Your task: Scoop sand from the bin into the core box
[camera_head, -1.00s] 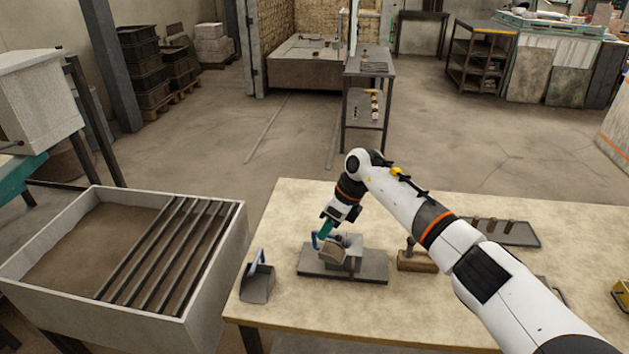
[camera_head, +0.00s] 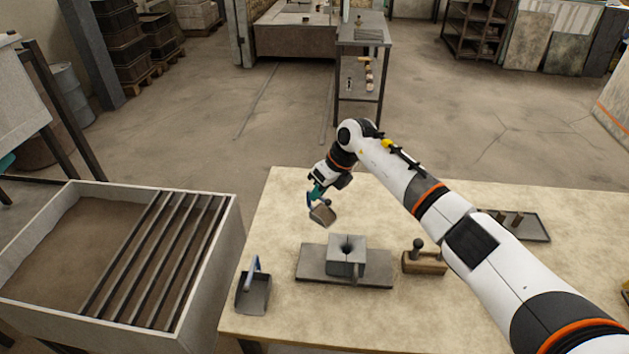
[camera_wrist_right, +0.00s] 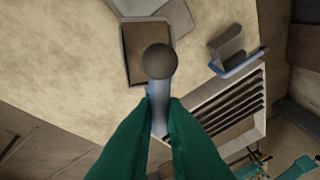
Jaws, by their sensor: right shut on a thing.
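My right gripper (camera_head: 317,188) is shut on the blue handle of a small scoop (camera_head: 323,214). The scoop is in the air behind the core box, apart from it. In the right wrist view the green fingers (camera_wrist_right: 160,112) grip the handle, and the scoop's pan (camera_wrist_right: 136,65) shows a brown surface that looks like sand. The core box (camera_head: 346,258) is a grey block with a dark round hole in its top, on a flat grey plate (camera_head: 381,275). The sand bin (camera_head: 213,262) stands left of the table, with brown sand (camera_head: 75,245) and dark bars across its right part. My left gripper is out of view.
A wooden block with a knob (camera_head: 424,262) sits right of the plate. A dark tray (camera_head: 530,229) with small pegs lies farther right. The table (camera_head: 285,215) is clear behind the plate.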

